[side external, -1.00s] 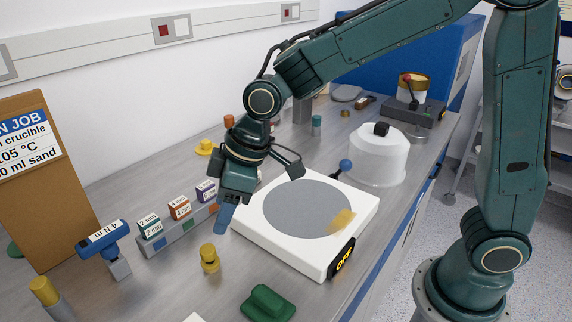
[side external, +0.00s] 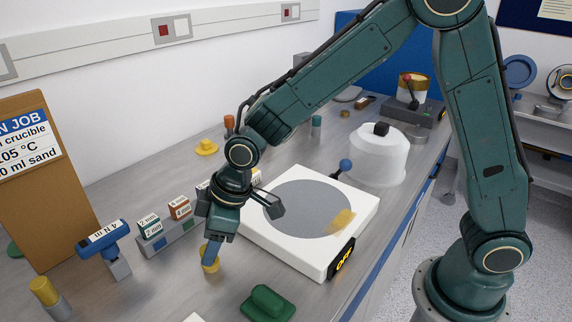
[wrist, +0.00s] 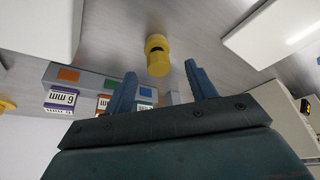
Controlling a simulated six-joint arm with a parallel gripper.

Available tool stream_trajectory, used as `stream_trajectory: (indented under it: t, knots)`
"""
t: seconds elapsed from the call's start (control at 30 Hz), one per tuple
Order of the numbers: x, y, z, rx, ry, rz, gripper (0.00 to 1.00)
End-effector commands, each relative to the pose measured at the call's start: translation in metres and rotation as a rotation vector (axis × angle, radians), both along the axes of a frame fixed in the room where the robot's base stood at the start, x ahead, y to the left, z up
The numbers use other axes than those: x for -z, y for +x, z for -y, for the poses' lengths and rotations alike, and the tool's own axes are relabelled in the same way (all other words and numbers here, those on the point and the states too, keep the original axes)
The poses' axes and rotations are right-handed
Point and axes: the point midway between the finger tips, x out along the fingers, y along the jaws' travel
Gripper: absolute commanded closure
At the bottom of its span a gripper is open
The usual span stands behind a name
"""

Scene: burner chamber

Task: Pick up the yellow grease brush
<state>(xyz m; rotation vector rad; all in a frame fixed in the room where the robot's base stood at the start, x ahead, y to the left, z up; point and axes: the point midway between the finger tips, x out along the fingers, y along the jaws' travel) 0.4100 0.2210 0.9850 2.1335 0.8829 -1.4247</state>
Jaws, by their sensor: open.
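A short yellow piece with a knob-like top and a dark band, which may be the yellow grease brush (side external: 210,266), stands on the bench left of the white hot plate. In the side view my gripper (side external: 214,254) is just above it and partly covers it. In the wrist view the yellow piece (wrist: 158,56) appears just beyond the gap between my two blue fingers (wrist: 161,76). My gripper is open and empty. I cannot tell the exact height between fingertips and piece.
The hot plate (side external: 257,240) is close on the right, marked OFF. A block holder (side external: 180,236) and blue torque tool (side external: 103,238) are to the left. A green piece (side external: 267,303) lies in front. Other yellow items are a flanged piece (side external: 206,147) and a yellow-topped cylinder (side external: 43,290).

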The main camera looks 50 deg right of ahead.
Motion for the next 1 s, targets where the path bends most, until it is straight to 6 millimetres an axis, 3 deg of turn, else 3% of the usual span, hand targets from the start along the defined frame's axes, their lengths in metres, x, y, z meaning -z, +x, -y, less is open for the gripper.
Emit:
stream_trajectory:
  t: [0.27,0.7,1.0]
  knots:
    - [0.008,0.002,-0.002,0.000,-0.001,-0.003,0.44]
    - [0.044,0.014,-0.012,0.000,-0.001,-0.001,0.44]
    - [0.048,0.015,-0.013,0.001,0.000,-0.001,0.44]
